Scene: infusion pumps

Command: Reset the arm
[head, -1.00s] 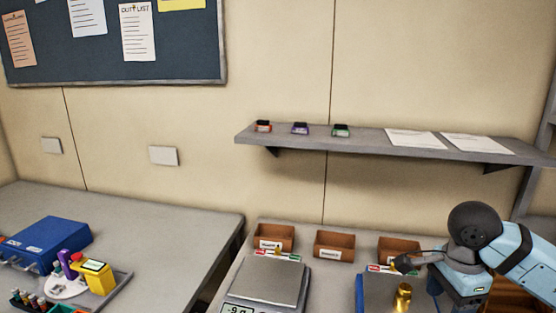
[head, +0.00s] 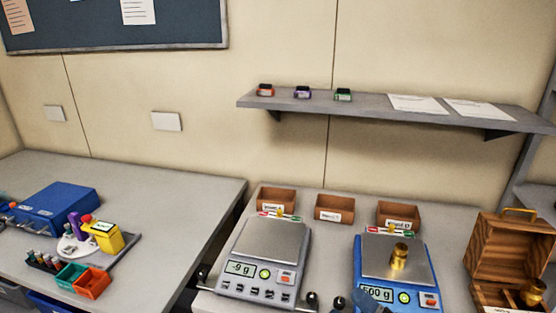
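No gripper fingers can be made out in the head view, and my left arm is not seen. The blue scale (head: 420,268) reads about 500 g and has a brass weight (head: 399,257) standing on its pan. The grey scale (head: 237,287) to its left reads about -9 g and its pan is empty.
Three brown bins (head: 334,208) stand behind the scales. An open wooden box (head: 508,250) holding a brass weight is at right. A wall shelf (head: 380,112) holds small boxes and papers. The left table carries a blue device (head: 52,208), a tray and small bins.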

